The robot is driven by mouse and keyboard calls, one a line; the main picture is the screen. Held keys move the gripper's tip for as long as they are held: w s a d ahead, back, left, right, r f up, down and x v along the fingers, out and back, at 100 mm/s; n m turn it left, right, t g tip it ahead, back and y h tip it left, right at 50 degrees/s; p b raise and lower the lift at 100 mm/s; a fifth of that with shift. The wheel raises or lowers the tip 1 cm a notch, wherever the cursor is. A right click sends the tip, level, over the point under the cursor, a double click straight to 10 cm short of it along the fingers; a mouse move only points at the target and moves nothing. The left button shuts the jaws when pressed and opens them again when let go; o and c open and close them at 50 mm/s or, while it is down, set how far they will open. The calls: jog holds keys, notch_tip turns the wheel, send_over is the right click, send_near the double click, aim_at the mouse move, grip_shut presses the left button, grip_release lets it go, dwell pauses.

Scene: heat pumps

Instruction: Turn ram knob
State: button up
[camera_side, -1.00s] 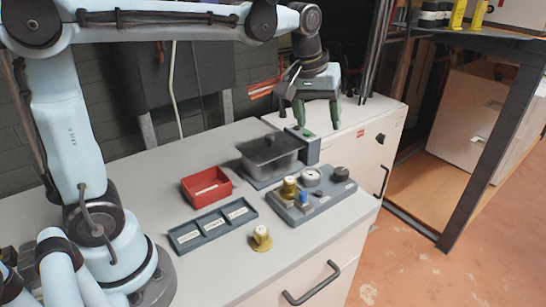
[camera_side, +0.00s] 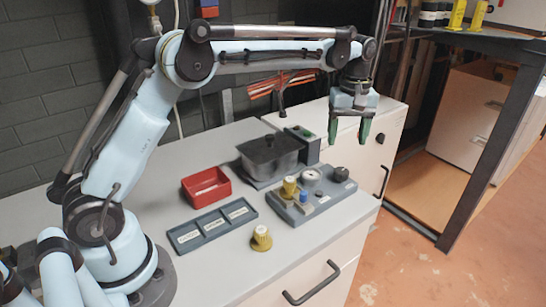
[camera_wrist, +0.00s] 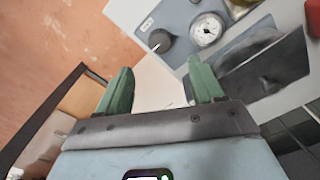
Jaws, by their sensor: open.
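A grey control panel (camera_side: 318,208) lies on the bench. It carries a black knob (camera_side: 340,173) at its right end, a round white gauge (camera_side: 311,177), a small blue part and a gold knob (camera_side: 290,187). I cannot read which knob is labelled ram. My gripper (camera_side: 348,137) points down with green fingers, open and empty, above and apart from the panel's black-knob end. In the wrist view the black knob (camera_wrist: 161,41) with a white pointer line shows just beyond the gap between the fingertips (camera_wrist: 160,72). The gauge (camera_wrist: 206,29) is beside it.
A dark lidded pot (camera_side: 269,155) stands behind the panel. A red bin (camera_side: 206,187), a three-slot labelled tray (camera_side: 212,229) and a loose gold knob (camera_side: 261,238) are on the bench. The bench front edge is close to the panel.

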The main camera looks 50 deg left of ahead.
aim_at(341, 170)
notch_tip(341, 170, down, 10)
jog(key=shift+r, duration=0.15)
dwell(0.3)
